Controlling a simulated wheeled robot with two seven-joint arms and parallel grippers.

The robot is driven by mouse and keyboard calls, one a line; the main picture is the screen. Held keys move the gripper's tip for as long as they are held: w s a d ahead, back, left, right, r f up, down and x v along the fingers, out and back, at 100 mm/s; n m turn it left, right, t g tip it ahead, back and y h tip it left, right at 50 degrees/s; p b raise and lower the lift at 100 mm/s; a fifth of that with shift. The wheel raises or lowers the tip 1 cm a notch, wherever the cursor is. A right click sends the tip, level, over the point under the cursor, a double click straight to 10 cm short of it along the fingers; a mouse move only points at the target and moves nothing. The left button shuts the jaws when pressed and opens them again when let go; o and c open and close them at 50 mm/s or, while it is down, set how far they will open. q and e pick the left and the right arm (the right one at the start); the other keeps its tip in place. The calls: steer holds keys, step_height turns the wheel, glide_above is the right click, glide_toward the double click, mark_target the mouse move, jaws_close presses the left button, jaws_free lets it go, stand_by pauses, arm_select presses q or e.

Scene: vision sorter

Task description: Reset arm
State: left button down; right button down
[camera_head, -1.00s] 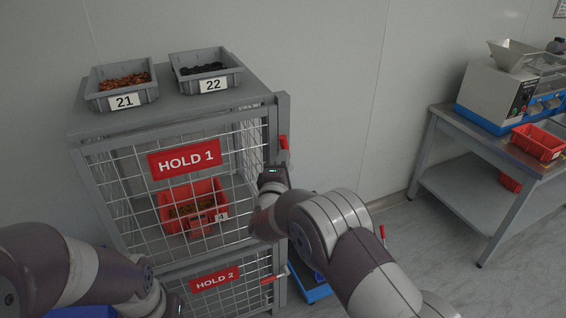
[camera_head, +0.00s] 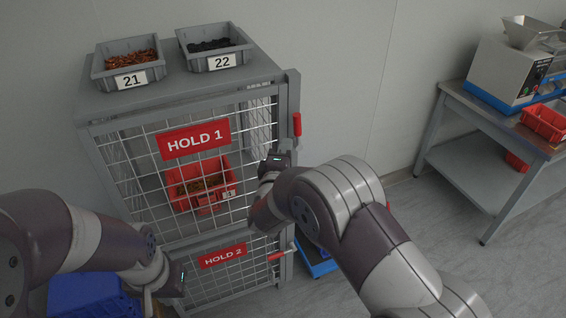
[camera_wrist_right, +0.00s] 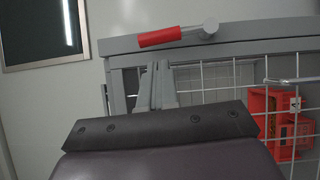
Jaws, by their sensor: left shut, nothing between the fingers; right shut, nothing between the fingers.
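My right gripper (camera_wrist_right: 157,84) shows in the right wrist view with its fingers shut together and empty, in front of the grey mesh cage's frame. In the head view my right wrist hides its fingers, beside the right edge of the HOLD 1 door (camera_head: 143,163). My left gripper (camera_head: 149,303) is at the lower left of the head view, in front of the HOLD 2 door (camera_head: 206,286), shut and apparently empty. Its fingers are small and partly cut off.
A red handle (camera_head: 297,124) is on the cage's right edge; a lower one (camera_head: 279,255) is by HOLD 2. A red bin (camera_head: 174,177) is behind the mesh. Grey bins 21 (camera_head: 109,85) and 22 (camera_head: 203,63) stand on top. A bench (camera_head: 485,113) is at right.

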steer(key=s+a+f+m+g+y, duration=0.6)
steer(key=s+f+g+y, duration=0.15)
steer(key=s+f, duration=0.45)
steer(key=s+d+r+m+g+h+p, duration=0.1)
steer(key=s+d+m+g+p, duration=0.2)
steer(key=s, duration=0.4)
steer(key=s+d+r+m+g, duration=0.1)
steer(key=s+d+m+g, duration=0.2)
steer(key=s+d+g, duration=0.25)
steer(key=s+d+r+m+h+p, duration=0.1)
steer(key=s+d+r+m+p, duration=0.1)
steer(key=s+d+r, duration=0.4)
steer(key=d+m, duration=0.1)
steer(key=d, duration=0.2)
steer(key=shift+s+d+r, duration=0.25)
steer(key=shift+s, duration=0.1)
